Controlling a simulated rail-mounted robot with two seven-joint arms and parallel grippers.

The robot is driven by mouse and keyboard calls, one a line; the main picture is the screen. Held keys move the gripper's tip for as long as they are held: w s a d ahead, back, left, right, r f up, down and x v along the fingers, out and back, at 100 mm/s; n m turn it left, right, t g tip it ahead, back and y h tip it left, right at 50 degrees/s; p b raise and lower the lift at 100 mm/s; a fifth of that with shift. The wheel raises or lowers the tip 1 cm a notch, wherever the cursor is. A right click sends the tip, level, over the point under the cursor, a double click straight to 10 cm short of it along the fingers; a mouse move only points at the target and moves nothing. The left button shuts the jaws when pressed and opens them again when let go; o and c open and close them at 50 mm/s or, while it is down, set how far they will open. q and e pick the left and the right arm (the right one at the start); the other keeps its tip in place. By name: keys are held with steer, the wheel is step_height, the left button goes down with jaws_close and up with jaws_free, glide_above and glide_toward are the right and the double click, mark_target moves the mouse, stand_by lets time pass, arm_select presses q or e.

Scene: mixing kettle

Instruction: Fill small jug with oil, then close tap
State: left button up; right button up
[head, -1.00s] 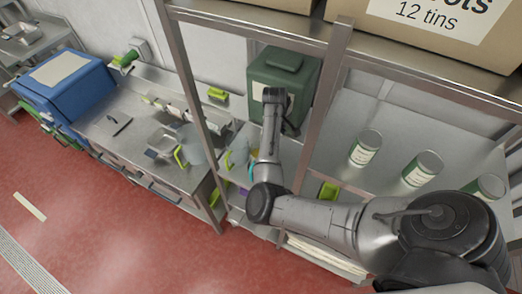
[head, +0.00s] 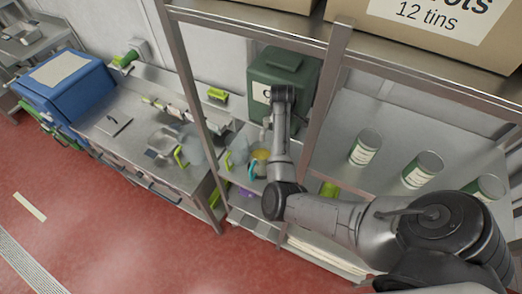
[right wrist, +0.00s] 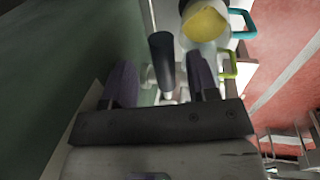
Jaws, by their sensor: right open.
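The green oil container (head: 303,72) stands on the shelf behind the upright post. A small jug (head: 258,160) with a teal handle is below it and holds yellow liquid; it also shows in the right wrist view (right wrist: 204,24). In that view a dark cylinder, apparently part of the tap (right wrist: 161,60), lies between the fingers of my right gripper (right wrist: 162,85). The fingers are spread, with a gap on both sides of it. In the head view my right wrist hides the gripper and most of the tap. My left gripper is not in view.
Jugs with lime handles stand left of the small jug (head: 237,156) and on the steel counter (head: 190,150). Steel posts (head: 322,105) frame the bay my arm reaches into. Several tins (head: 365,148) stand on the right shelf.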

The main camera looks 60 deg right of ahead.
steer(key=shift+r, duration=0.15)
step_height(320, 180, up, 7)
steer(key=a, duration=0.1)
steer(key=shift+s+a, duration=0.15)
steer(key=shift+a, duration=0.05)
steer(key=shift+f, duration=0.25)
